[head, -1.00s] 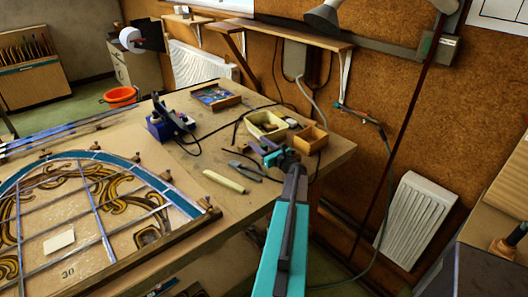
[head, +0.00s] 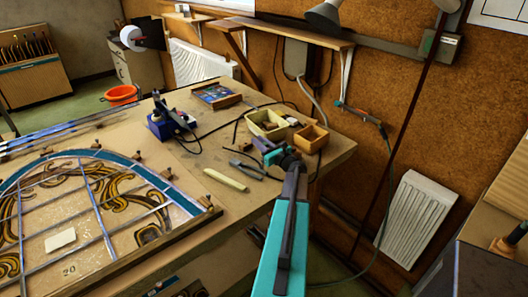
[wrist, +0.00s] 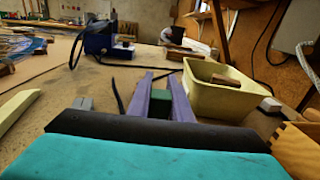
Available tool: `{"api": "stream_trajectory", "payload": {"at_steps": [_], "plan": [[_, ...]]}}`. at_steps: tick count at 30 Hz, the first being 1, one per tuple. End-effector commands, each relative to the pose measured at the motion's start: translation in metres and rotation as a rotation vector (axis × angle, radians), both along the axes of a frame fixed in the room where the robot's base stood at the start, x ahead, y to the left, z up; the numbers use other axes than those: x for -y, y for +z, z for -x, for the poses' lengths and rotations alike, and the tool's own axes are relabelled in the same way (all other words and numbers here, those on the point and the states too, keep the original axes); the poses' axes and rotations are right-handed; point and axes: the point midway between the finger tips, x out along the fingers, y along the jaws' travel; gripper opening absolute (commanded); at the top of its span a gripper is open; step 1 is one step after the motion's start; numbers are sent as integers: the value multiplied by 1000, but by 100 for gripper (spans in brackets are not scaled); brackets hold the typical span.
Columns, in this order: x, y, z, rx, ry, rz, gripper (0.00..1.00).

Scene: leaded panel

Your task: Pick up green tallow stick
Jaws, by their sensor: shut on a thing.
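My gripper (wrist: 158,82) has purple fingers and is shut on a small dark green block-like piece, the green tallow stick (wrist: 160,97). Only its near end shows between the fingers; the rest is hidden. In the head view my gripper (head: 263,145) is over the right part of the bench, just in front of the cream tub. The stick cannot be made out clearly there. I cannot tell whether it touches the bench top. A pale cream stick (head: 225,179) lies on the bench to the left, and shows at the left edge of the wrist view (wrist: 17,108).
The cream tub (head: 256,131) and a wooden box (head: 310,139) stand close by my gripper. Pliers (head: 247,169) lie near the cream stick. A blue device (head: 162,128) with a cable stands farther back. The leaded panel (head: 100,215) covers the bench's left. Bare bench lies between.

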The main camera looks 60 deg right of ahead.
Motion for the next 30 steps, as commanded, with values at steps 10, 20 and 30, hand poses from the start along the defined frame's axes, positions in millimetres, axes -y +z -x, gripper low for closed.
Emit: {"api": "stream_trajectory", "payload": {"at_steps": [10, 20, 30], "plan": [[0, 3, 0, 1, -1, 1, 0], [0, 26, 1, 1, -1, 3, 0], [-23, 37, 37, 0, -2, 1, 0]]}}
